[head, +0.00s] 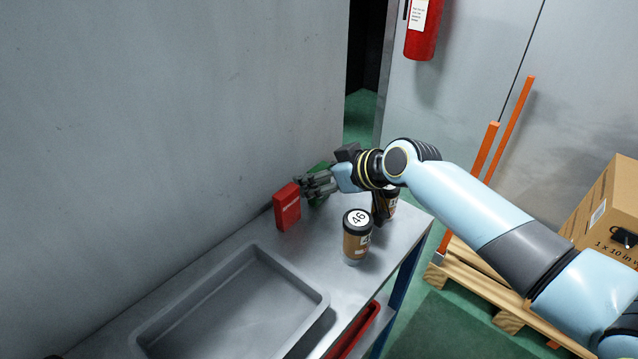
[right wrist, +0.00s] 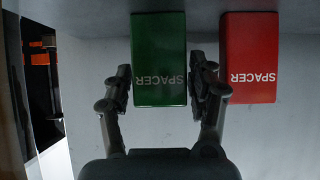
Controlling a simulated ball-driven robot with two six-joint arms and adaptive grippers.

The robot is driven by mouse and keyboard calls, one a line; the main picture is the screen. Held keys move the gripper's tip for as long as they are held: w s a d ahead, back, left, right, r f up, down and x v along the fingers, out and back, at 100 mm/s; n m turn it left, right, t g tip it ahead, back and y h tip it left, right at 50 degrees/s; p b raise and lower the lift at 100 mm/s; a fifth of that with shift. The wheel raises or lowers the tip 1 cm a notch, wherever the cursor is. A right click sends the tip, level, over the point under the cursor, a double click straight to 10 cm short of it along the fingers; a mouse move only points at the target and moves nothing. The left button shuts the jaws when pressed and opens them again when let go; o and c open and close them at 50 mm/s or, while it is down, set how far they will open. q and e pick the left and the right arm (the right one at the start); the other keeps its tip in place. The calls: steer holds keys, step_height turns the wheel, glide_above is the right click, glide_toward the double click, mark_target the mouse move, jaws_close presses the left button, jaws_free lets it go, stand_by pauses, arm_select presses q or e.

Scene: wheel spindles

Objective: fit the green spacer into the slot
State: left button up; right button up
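The green spacer (head: 319,170) stands at the far end of the grey bench, mostly behind my right gripper (head: 318,184) in the head view. In the right wrist view the green spacer (right wrist: 159,60) shows its lettered face, upside down. The two fingers of my right gripper (right wrist: 160,86) lie on either side of its lower part in that picture, very close to its sides. I cannot tell whether they touch it. A red spacer (head: 287,207) stands beside it, and it also shows in the right wrist view (right wrist: 250,58). My left gripper is not in view. I cannot make out a slot.
An empty grey tray (head: 314,297) takes up the near part of the bench. A wall runs along the left.

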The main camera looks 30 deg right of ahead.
steer(key=c, duration=0.9)
